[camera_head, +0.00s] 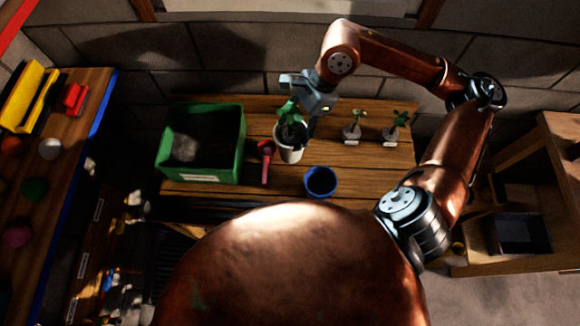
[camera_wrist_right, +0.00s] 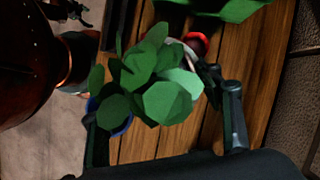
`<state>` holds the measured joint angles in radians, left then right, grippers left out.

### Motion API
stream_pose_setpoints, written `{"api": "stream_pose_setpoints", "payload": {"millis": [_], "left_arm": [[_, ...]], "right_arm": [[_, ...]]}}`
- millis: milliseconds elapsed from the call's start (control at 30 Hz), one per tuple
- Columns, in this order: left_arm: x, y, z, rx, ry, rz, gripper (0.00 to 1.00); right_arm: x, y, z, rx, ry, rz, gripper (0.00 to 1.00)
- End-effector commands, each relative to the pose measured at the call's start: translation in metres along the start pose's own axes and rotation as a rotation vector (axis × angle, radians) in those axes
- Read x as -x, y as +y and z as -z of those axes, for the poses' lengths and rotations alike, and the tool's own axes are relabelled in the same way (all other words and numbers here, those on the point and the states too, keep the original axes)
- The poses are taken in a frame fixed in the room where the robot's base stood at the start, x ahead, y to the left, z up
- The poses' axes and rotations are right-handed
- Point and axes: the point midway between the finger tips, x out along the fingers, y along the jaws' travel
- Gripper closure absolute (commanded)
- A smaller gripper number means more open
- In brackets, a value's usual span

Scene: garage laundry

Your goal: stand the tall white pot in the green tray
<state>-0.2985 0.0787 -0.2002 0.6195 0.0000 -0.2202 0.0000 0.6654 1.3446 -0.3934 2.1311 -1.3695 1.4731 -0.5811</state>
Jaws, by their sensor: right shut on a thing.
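The tall white pot (camera_head: 291,154) holds a leafy green plant and looks upright over the wooden bench, just right of the green tray. I cannot tell whether its base touches the bench. My right gripper (camera_head: 301,119) comes down from above and is shut on the pot. In the right wrist view the plant's leaves (camera_wrist_right: 150,85) fill the space between the fingers and hide most of the pot. The green tray (camera_head: 241,146) is deep, with dark soil and a grey patch inside; its edge shows at the top of the wrist view (camera_wrist_right: 240,10). My left gripper is not in view.
A red trowel (camera_head: 265,163) lies between tray and pot. A blue pot (camera_head: 320,182) stands nearer the front edge. Two small plants (camera_head: 352,133) (camera_head: 391,134) stand at right. A stone wall (camera_head: 200,82) closes the back. A shelf (camera_head: 55,175) stands left.

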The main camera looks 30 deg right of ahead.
Motion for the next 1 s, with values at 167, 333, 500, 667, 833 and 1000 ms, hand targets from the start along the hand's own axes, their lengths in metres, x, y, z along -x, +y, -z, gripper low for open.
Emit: {"api": "stream_pose_setpoints", "payload": {"millis": [167,333,500,667,833,1000], "left_arm": [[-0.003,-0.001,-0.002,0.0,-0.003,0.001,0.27],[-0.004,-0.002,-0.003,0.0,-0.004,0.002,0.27],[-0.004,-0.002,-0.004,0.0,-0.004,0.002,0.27],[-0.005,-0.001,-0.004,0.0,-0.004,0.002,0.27],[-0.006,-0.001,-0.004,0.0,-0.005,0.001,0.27],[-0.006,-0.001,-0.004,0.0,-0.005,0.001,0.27]], "right_arm": [[-0.013,0.002,0.006,-0.04,0.0,0.013,0.8],[-0.042,0.002,0.018,-0.041,-0.001,0.013,0.8],[-0.057,0.001,0.024,-0.038,0.0,0.015,0.8],[-0.07,0.001,0.03,-0.039,-0.001,0.014,0.8],[-0.09,0.001,0.038,-0.038,-0.001,0.014,0.8],[-0.091,0.001,0.039,-0.036,0.0,0.016,0.8]]}}
